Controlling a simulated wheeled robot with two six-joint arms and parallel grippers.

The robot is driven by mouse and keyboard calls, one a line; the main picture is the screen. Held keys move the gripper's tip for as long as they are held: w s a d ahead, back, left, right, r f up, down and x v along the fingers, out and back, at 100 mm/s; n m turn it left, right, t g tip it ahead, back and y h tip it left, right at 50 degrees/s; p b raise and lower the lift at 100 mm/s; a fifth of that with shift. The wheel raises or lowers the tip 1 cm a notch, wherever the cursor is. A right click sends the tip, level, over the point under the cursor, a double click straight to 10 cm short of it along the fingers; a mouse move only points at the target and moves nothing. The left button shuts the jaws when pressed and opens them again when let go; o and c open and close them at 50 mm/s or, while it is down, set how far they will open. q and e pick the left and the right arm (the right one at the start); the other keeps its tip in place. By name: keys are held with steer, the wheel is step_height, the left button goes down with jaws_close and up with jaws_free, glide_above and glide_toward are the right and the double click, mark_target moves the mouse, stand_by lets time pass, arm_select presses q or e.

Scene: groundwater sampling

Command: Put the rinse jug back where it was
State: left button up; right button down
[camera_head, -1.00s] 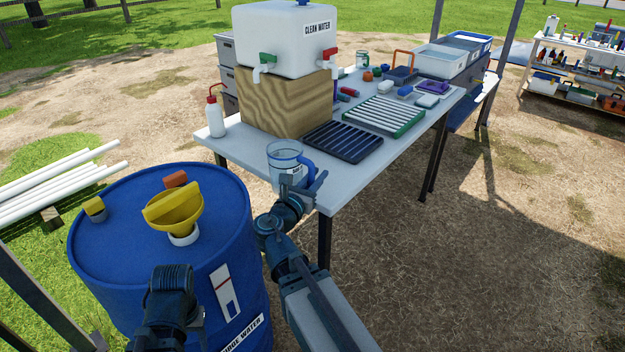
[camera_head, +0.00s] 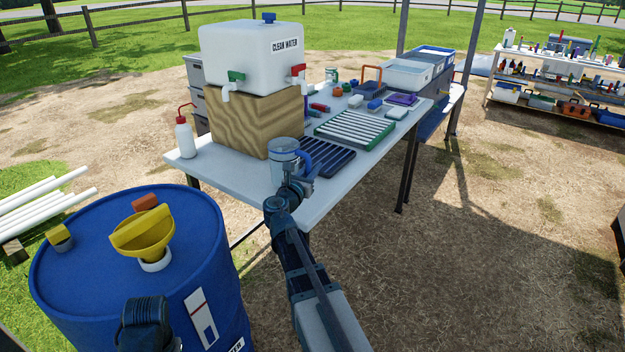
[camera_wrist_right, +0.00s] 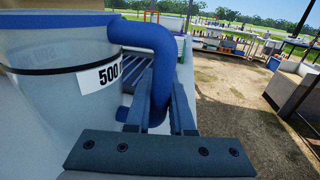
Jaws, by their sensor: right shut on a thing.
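The rinse jug (camera_head: 284,165) is a clear, upright vessel with a blue rim and blue handle, at the near edge of the white table (camera_head: 235,182). My right gripper (camera_head: 301,186) is shut on the blue handle. In the right wrist view the jug (camera_wrist_right: 55,95) shows a "500" label at left, and the fingers (camera_wrist_right: 160,100) straddle the handle (camera_wrist_right: 152,40). I cannot tell whether the jug's base touches the table. A dark part of my left arm shows low at left; its fingers do not show.
A dark slatted rack (camera_head: 328,158) lies just behind the jug, and a green-edged white rack (camera_head: 355,130) beyond it. The clean water tank (camera_head: 250,55) stands on a wooden block (camera_head: 250,120). A white wash bottle (camera_head: 186,138) is at left. A blue drum (camera_head: 85,250) holds a yellow funnel (camera_head: 145,238).

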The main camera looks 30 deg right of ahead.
steer(key=shift+w+d, duration=0.15)
steer(key=shift+d, duration=0.05)
steer(key=shift+f, duration=0.1)
step_height(320, 180, down, 3)
steer(key=b, duration=0.3)
steer(key=shift+f, duration=0.2)
steer(key=shift+f+b, duration=0.15)
steer(key=shift+b, duration=0.3)
steer(key=c, duration=0.8)
jaws_free()
steer(key=shift+r+p, duration=0.3)
steer(key=shift+p, duration=0.05)
steer(key=v, duration=1.2)
steer(key=shift+f, duration=0.15)
